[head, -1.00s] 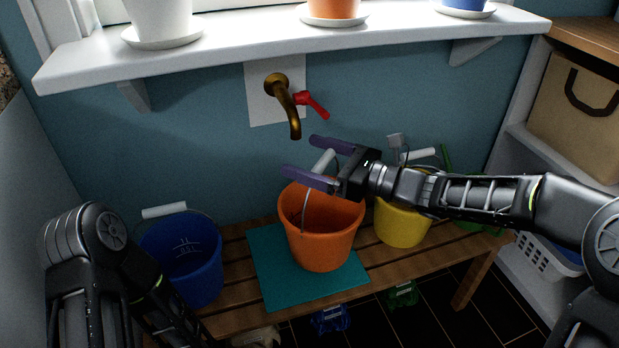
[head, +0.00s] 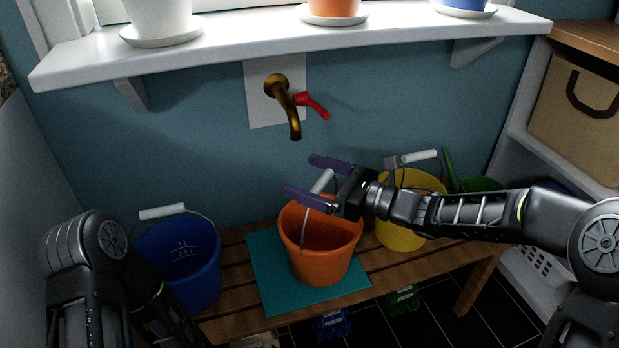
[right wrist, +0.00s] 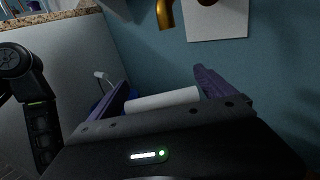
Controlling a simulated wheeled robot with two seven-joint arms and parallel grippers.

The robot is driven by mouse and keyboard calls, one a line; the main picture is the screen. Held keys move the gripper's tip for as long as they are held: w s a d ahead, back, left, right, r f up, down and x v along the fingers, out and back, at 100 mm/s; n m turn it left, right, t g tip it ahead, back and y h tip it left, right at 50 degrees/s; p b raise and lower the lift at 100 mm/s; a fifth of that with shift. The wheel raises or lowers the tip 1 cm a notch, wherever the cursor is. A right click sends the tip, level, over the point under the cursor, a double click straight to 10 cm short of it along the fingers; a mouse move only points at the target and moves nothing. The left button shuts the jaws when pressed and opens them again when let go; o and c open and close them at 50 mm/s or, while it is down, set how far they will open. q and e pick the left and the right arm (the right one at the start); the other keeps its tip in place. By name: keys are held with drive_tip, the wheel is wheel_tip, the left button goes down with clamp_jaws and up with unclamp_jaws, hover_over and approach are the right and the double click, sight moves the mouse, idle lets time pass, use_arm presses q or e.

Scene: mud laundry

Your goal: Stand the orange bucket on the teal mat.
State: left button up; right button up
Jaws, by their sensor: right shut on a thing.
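The orange bucket (head: 320,262) hangs or stands upright over the teal mat (head: 270,290), its base within the mat's outline toward the right. I cannot tell whether its base touches the mat. My right gripper (head: 300,176) is above the bucket, shut on the white grip of its handle (head: 322,181). The white grip also shows between the purple fingers in the right wrist view (right wrist: 162,100). The bucket hides the back right part of the mat. My left arm is at the lower left, its gripper out of view.
The mat lies on a slatted wooden bench (head: 235,322). A blue bucket (head: 185,265) stands left of the mat, a yellow bucket (head: 398,235) close on the right, a green one (head: 482,184) beyond. A brass tap (head: 291,115) and a white shelf (head: 270,42) with pots are above.

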drive_tip(key=shift+f+b, duration=0.2)
drive_tip(key=shift+b, duration=0.1)
drive_tip(key=o, duration=1.7)
drive_tip(key=shift+o, duration=0.2)
drive_tip(key=shift+r, duration=0.1)
drive_tip(key=p+v, duration=0.2)
drive_tip(key=v, duration=1)
